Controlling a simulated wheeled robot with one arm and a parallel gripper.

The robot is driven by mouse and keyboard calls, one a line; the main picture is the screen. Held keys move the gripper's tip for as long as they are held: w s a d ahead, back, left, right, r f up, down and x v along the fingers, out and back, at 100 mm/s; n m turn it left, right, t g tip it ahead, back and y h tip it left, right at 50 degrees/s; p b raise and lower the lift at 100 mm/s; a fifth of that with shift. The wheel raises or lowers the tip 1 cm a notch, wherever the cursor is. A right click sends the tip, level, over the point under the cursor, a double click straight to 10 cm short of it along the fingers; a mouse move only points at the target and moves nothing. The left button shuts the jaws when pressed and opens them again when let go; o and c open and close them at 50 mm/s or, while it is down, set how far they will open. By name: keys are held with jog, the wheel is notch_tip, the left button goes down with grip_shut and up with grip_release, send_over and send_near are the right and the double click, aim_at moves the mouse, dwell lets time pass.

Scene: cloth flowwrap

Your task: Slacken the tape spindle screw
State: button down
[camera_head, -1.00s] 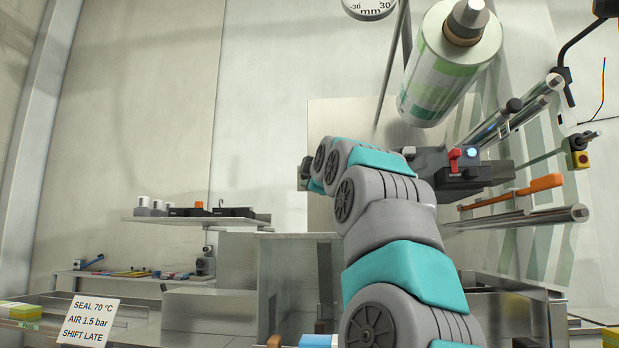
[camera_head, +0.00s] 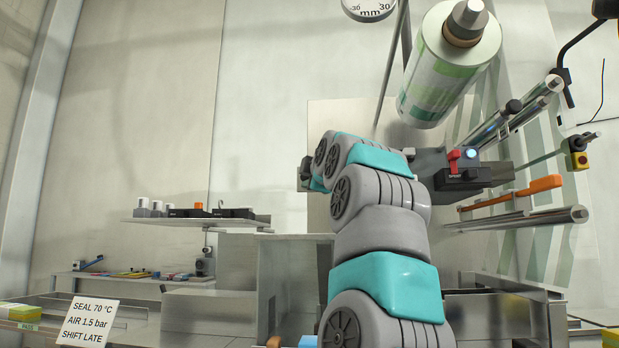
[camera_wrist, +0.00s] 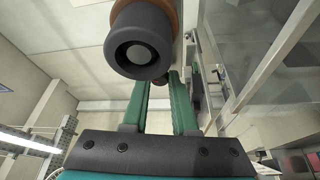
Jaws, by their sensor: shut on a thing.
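In the wrist view, my gripper (camera_wrist: 164,88) has its two green fingers closed on a small dark knob (camera_wrist: 159,79), which looks like the tape spindle screw. The knob is mostly hidden by the fingers and by the round part in front. That part is a thick black hub (camera_wrist: 140,42) with a grey centre, and a brown ring, perhaps the tape, shows behind it. The hub stands just above the fingertips in the picture. In the head view my arm hides the fingers and the screw.
A large printed film roll (camera_head: 449,68) hangs at upper right. A black box with a red switch (camera_head: 461,172) sits right of my arm, with several metal rollers (camera_head: 545,217) beyond. A shelf (camera_head: 190,222) holds small items at left. Clear panels (camera_wrist: 262,50) stand close at right in the wrist view.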

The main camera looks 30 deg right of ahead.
jog(key=shift+a, duration=0.1)
jog(key=c, duration=0.7)
grip_release()
jog(key=shift+f, duration=0.1)
jog(key=b+v, duration=0.2)
jog(key=v, duration=0.5)
jog(key=shift+s+b, duration=0.35)
jog(key=shift+s, duration=0.05)
